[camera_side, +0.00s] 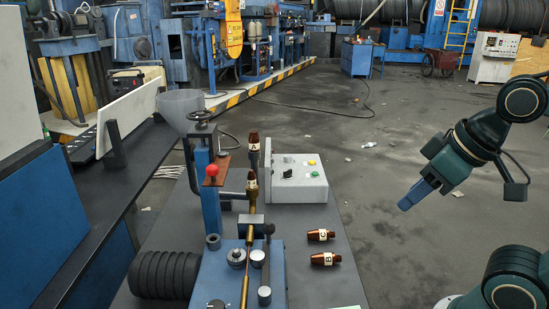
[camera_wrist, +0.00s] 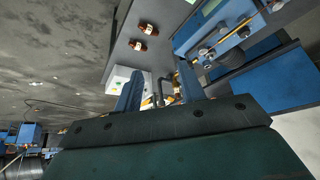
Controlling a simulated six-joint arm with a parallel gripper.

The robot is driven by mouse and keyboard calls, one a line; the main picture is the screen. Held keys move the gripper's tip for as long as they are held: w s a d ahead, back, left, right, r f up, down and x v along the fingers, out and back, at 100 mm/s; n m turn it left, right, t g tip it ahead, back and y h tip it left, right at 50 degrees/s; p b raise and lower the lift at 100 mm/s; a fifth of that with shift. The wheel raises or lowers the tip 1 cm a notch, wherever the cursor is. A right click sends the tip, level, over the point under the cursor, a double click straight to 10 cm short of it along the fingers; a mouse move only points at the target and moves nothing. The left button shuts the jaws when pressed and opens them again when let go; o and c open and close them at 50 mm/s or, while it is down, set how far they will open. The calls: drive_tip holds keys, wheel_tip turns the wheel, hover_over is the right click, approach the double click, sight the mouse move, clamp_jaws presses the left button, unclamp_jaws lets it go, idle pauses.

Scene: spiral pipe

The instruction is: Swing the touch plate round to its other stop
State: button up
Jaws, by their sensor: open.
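A small brown plate (camera_side: 220,164), which looks like the touch plate, sits on the blue upright post (camera_side: 207,195) in the side view. A red ball knob (camera_side: 212,170) stands at its near end. My gripper (camera_side: 408,202) is up in the air on the right, well apart from the plate and post. In the wrist view my gripper (camera_wrist: 161,88) has its two blue fingers spread with nothing held between them. I cannot make out the plate clearly in the wrist view.
A handwheel (camera_side: 201,115) and grey funnel (camera_side: 180,104) stand by the post. A grey control box (camera_side: 296,178) is behind. A brass rod (camera_side: 245,275) runs through the blue fixture. Air between gripper and bench is clear.

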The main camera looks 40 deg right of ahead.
drive_tip(key=shift+w+r, duration=0.4)
drive_tip(key=c, duration=0.7)
drive_tip(key=shift+n, duration=0.5)
drive_tip(key=w+r, duration=0.2)
drive_tip(key=w, duration=0.1)
drive_tip(key=w+a+r, duration=0.1)
drive_tip(key=w+r, duration=0.1)
drive_tip(key=w, duration=0.1)
drive_tip(key=w+a+r, duration=0.1)
drive_tip(key=w+r, duration=0.2)
drive_tip(key=shift+w+a, duration=0.15)
drive_tip(key=shift+w, duration=0.15)
clamp_jaws()
drive_tip(key=w+a+n, duration=0.1)
drive_tip(key=w+a, duration=0.3)
drive_tip(key=w, duration=0.5)
drive_tip(key=w+a+g, duration=0.1)
drive_tip(key=w+a, duration=0.4)
drive_tip(key=w, duration=0.5)
drive_tip(key=w+a+n+y, duration=0.1)
drive_tip(key=w+a, duration=0.4)
drive_tip(key=w, duration=0.5)
drive_tip(key=shift+r+n+g, duration=0.15)
drive_tip(key=shift+n+g, duration=0.15)
drive_tip(key=shift+g, duration=0.1)
